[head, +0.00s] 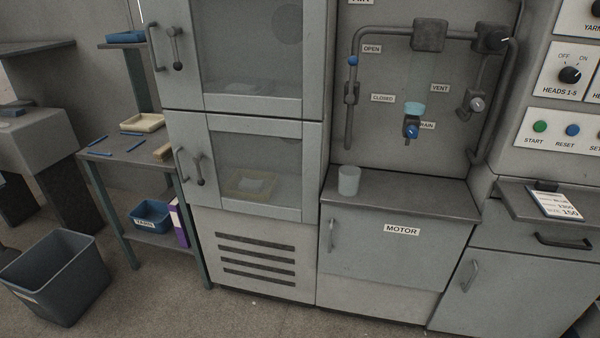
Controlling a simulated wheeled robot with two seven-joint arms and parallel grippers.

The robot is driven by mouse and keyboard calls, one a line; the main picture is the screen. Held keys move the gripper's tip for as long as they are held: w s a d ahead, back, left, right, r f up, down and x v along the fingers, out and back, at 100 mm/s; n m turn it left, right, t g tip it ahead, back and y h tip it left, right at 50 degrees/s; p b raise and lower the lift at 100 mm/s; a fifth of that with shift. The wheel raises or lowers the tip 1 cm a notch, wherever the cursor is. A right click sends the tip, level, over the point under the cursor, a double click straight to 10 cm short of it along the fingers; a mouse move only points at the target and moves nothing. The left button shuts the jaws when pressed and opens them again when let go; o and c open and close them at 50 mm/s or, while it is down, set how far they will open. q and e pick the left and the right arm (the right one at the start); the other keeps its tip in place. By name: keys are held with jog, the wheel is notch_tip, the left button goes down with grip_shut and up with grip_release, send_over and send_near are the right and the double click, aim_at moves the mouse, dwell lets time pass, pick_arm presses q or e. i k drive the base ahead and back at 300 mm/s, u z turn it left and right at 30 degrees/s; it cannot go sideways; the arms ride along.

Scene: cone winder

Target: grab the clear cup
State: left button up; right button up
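The clear cup (349,181) stands upright near the left end of the grey counter top above the motor cabinet, in the head view. It is pale and translucent, and nothing is seen in contact with it except the counter (430,198). Neither of my grippers is in the head view.
Pipes with valves and a pale blue bowl (414,109) above the drain valve (411,130) are on the panel behind the counter. A tall cabinet (312,150) borders the cup's left. A clipboard (556,202) lies at right. A bin (56,278) stands left; the floor in front is clear.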

aim_at(349, 181)
jog(key=u, duration=0.3)
jog(key=i, duration=1.6)
jog(key=z, duration=0.85)
